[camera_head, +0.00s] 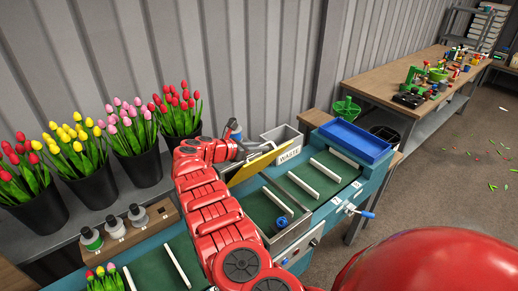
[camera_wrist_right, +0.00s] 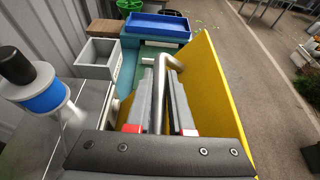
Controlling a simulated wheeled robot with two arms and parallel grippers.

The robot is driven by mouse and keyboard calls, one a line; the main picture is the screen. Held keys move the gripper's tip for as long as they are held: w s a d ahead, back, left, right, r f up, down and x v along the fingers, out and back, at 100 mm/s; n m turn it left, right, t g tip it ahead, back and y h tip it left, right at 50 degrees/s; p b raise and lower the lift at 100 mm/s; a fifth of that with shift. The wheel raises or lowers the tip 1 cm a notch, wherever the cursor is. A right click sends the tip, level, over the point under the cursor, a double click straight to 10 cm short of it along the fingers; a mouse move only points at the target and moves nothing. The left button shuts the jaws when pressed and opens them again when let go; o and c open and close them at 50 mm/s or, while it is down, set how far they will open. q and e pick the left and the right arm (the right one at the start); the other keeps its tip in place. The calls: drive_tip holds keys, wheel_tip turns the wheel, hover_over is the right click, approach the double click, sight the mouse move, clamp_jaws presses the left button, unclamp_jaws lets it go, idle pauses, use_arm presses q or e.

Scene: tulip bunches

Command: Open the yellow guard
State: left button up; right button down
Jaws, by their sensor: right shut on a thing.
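The yellow guard (camera_head: 258,163) is a flat panel standing tilted up from the green conveyor bench, beside the grey waste bin. It also fills the right of the right wrist view (camera_wrist_right: 208,85). My right gripper (camera_head: 243,150) is at the guard's upper edge. In the right wrist view its fingers (camera_wrist_right: 163,98) are closed around the bent metal handle (camera_wrist_right: 160,70) of the guard. A grey-walled bay (camera_head: 287,230) with a small blue part inside shows uncovered in front of the guard. My left gripper is not in view.
The grey waste bin (camera_head: 283,137) and a blue tray (camera_head: 355,140) stand beyond the guard. A blue-topped bottle (camera_head: 234,130) is close behind my right gripper. Tulip buckets (camera_head: 140,167) line the wall. A blue-handled lever (camera_head: 364,213) sticks out from the bench front.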

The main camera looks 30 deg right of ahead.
idle(0.3)
drive_tip(key=c, duration=0.8)
unclamp_jaws()
drive_tip(key=shift+a, duration=0.1)
drive_tip(key=b+v, duration=0.5)
drive_tip(key=v, duration=1.2)
drive_tip(key=shift+w+a, duration=0.1)
